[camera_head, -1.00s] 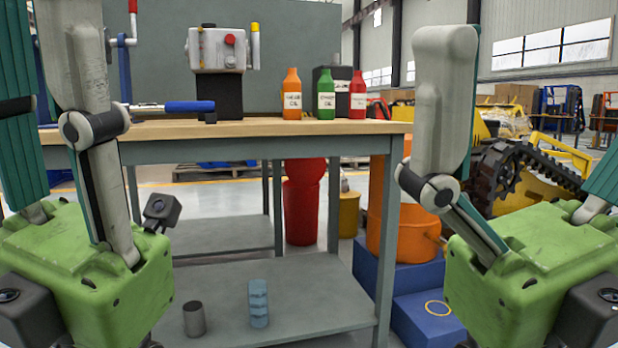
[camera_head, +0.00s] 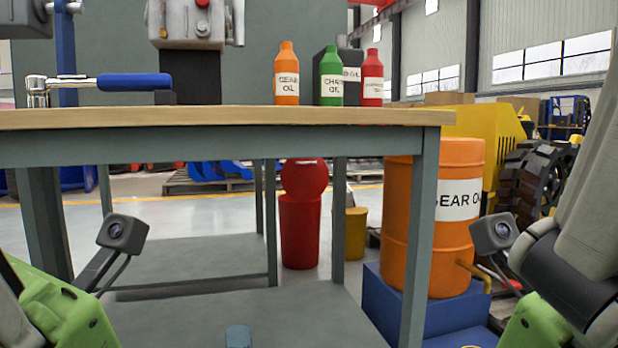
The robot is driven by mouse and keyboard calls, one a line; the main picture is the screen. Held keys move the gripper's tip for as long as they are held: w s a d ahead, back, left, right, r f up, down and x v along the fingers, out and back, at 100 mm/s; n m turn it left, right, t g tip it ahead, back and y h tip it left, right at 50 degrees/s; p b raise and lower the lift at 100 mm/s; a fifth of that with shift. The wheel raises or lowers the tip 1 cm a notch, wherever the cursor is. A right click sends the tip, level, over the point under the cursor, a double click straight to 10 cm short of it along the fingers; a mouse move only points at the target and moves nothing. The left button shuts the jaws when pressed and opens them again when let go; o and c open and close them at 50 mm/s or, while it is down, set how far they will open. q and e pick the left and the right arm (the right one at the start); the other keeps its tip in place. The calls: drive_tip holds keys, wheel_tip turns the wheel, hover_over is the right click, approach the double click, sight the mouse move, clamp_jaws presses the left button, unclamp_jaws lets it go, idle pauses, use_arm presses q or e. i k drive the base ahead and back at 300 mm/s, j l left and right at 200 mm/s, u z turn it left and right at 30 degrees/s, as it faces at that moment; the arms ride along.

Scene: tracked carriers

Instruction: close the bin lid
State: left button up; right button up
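A red bin (camera_head: 299,232) stands on the floor behind the workbench, seen between the bench legs. Its red lid (camera_head: 304,177) is raised, tilted up above the rim at the back. Neither gripper is near the bin. Parts of my arms show at the lower left and lower right, each with a small dark camera, but no gripper fingers are in the picture.
The workbench (camera_head: 220,119) with its grey legs and lower shelf (camera_head: 180,257) stands between me and the bin. An orange gear oil drum (camera_head: 459,215) sits on a blue base (camera_head: 385,304) at the right. Oil bottles (camera_head: 286,75) stand on the benchtop. A yellow container (camera_head: 356,233) is right of the bin.

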sight(303, 179)
drive_tip(key=i, duration=1.1)
